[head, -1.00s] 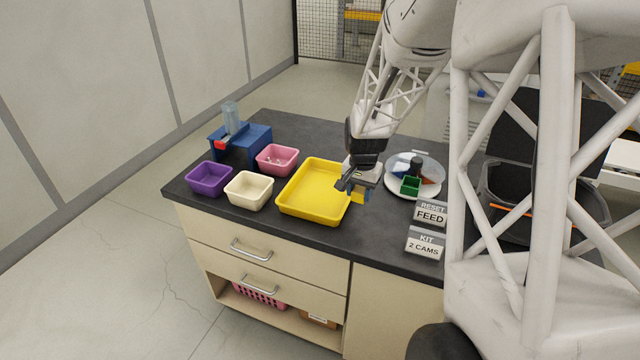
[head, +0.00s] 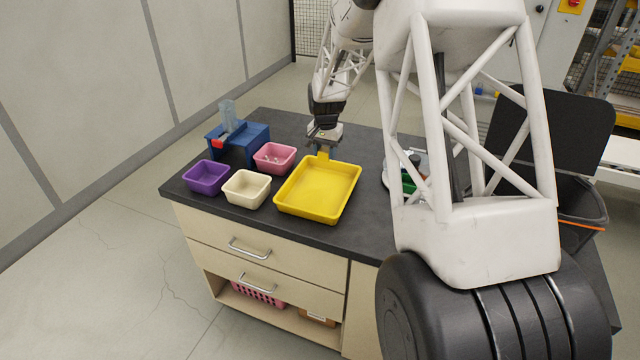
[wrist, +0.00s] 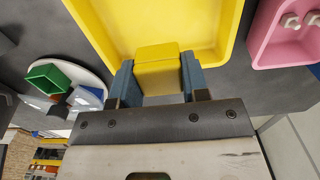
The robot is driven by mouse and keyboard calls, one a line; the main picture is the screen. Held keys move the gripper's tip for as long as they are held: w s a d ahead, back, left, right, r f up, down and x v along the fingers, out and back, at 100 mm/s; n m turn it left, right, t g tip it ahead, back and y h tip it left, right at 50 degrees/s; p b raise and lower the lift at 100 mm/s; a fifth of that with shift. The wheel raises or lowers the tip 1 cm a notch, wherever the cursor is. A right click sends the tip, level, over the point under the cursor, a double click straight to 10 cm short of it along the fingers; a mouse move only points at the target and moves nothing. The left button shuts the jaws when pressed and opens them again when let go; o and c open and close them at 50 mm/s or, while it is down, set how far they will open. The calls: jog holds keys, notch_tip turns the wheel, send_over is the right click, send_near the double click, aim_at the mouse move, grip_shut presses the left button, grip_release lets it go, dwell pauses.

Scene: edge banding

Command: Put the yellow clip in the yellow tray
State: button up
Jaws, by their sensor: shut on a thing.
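My gripper (head: 322,150) is at the far edge of the yellow tray (head: 318,188) in the head view. In the wrist view my gripper (wrist: 158,82) has its two blue fingers shut on the sides of the yellow clip (wrist: 157,68), a blocky yellow piece. The clip overlaps the near rim of the yellow tray (wrist: 205,35) there. I cannot tell its exact height above the rim. The clip is small and hard to make out in the head view. The tray looks empty.
Purple (head: 206,177), cream (head: 246,188) and pink (head: 274,157) bins stand left of the tray. The pink bin holds small pale pieces. A blue fixture (head: 238,140) stands behind them. A round dish with a green bin (wrist: 48,77) is partly hidden by my arm in the head view.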

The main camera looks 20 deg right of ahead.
send_over(325, 184)
jog(key=shift+f, duration=3.15)
jog(key=shift+f, duration=1.85)
jog(key=shift+f, duration=0.1)
jog(key=o, duration=1)
jog(key=shift+c, duration=0.2)
notch_tip(325, 184, up, 12)
jog(key=shift+r, duration=0.1)
